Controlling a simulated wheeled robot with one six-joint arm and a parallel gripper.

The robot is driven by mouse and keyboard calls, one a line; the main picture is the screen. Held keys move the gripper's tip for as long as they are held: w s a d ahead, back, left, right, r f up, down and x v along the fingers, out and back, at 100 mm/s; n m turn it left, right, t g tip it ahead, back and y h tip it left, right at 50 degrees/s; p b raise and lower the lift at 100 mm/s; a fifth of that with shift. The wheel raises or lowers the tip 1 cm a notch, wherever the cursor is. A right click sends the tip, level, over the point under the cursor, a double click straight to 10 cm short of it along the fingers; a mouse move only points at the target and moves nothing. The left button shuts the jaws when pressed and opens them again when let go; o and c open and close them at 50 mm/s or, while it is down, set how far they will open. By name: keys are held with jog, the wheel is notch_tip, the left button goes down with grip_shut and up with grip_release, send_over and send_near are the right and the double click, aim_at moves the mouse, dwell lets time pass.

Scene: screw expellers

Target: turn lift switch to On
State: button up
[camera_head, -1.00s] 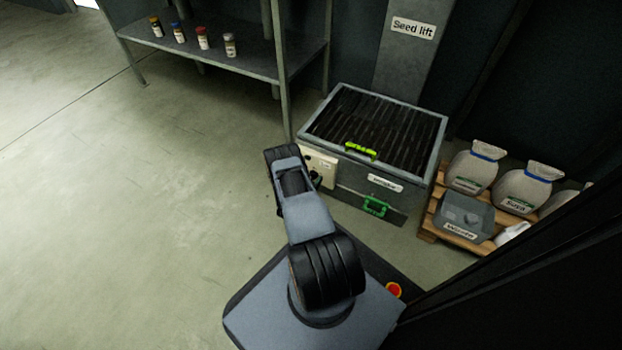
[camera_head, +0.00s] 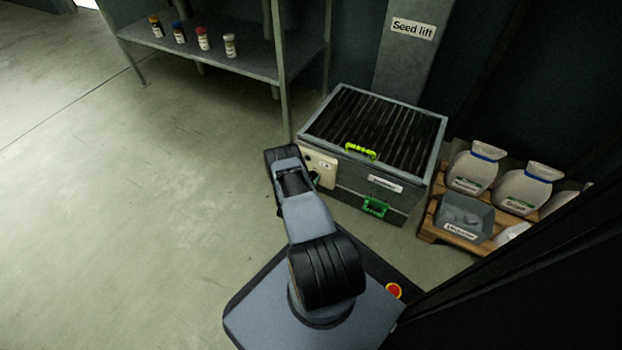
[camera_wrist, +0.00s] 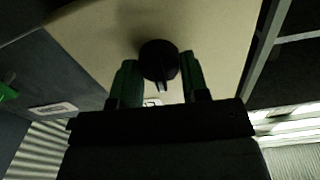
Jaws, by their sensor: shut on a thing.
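The lift switch is a round black knob (camera_wrist: 158,55) on a cream panel (camera_wrist: 215,30) in the wrist view, with a pale pointer mark at its lower edge. My gripper (camera_wrist: 160,75) has its two green fingers on either side of the knob, shut on it. In the head view the cream panel (camera_head: 321,168) is on the near left side of the grey seed box (camera_head: 345,195). My arm hides most of the gripper and the knob there. The knob's On and Off lettering cannot be read.
A shelf (camera_head: 235,60) with small jars stands behind left. A pallet (camera_head: 432,225) with sacks and a grey bin (camera_head: 465,218) is at right. The floor at left is clear.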

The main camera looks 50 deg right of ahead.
jog(key=m, duration=0.5)
jog(key=shift+s, duration=0.1)
jog(key=m, duration=0.5)
jog(key=shift+f+m, duration=0.1)
jog(key=shift+m, duration=0.2)
dwell(0.4)
jog(key=o, duration=0.9)
jog(key=p+v, duration=0.4)
jog(key=v, duration=0.9)
jog(key=shift+a+p, duration=0.3)
jog(key=shift+a, duration=0.1)
